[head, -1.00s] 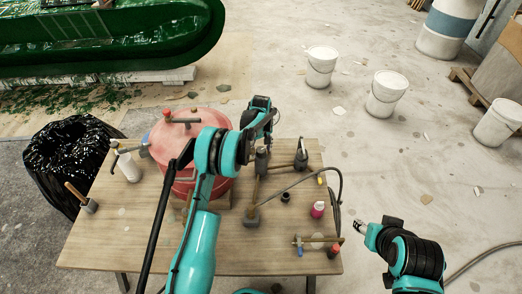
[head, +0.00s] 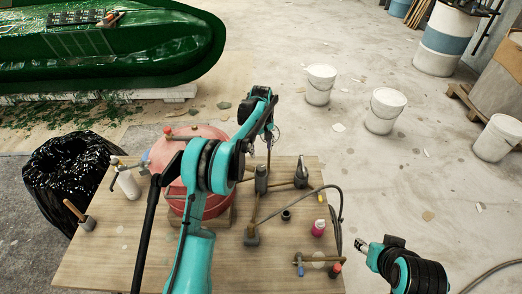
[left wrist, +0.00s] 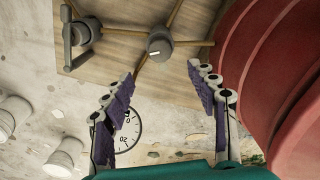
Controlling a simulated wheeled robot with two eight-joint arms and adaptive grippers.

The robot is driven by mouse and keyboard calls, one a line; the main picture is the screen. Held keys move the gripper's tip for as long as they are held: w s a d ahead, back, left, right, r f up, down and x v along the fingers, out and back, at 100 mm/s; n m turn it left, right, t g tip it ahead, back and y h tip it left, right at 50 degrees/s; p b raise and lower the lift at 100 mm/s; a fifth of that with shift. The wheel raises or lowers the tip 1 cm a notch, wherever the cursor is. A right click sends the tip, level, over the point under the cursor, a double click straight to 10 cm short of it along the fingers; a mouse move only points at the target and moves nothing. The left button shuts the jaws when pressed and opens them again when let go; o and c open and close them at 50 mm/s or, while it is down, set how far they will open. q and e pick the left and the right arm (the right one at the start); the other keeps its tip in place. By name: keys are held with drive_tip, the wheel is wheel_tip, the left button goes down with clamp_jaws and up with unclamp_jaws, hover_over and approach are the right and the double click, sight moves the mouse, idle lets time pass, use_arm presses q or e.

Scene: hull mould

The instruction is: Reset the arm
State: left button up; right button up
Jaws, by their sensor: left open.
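My left arm, teal and black, reaches over the wooden table (head: 130,235) in the head view. My left gripper (head: 269,137) is above the far part of the table, right of the red pressure pot (head: 185,148). The left wrist view shows its purple-padded fingers (left wrist: 160,74) spread wide with nothing between them. The red pot (left wrist: 285,75) is close beside the right finger there. My right gripper (head: 367,249) is off the table's right edge, small in view; its jaw state is unclear.
Brass pipes with grey fittings (head: 252,236), a pink bottle (head: 318,228) and a white spray bottle (head: 127,184) are on the table. A black-lined bin (head: 68,165) stands left. White buckets (head: 385,111) stand on the floor. The green hull mould (head: 110,50) lies behind.

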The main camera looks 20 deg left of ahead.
use_arm(q)
drive_tip(key=s+r+m+t, duration=0.1)
drive_tip(key=s+r, duration=0.4)
drive_tip(key=s+d+r+m+t, duration=0.1)
drive_tip(key=s+r+m, duration=0.1)
drive_tip(key=s+r, duration=0.3)
drive_tip(key=s+d+r+m+t, duration=0.1)
drive_tip(key=s+r, duration=0.5)
drive_tip(key=shift+s+d, duration=0.1)
drive_tip(key=shift+s, duration=0.1)
drive_tip(key=s+f+m+t, duration=0.2)
drive_tip(key=s, duration=0.8)
drive_tip(key=s+d+f+m+t, duration=0.1)
drive_tip(key=s+f+m+t, duration=0.1)
drive_tip(key=s, duration=0.8)
drive_tip(key=shift+s+d+m, duration=0.2)
drive_tip(key=shift+s+m, duration=0.05)
drive_tip(key=shift+m, duration=0.35)
idle(3.4)
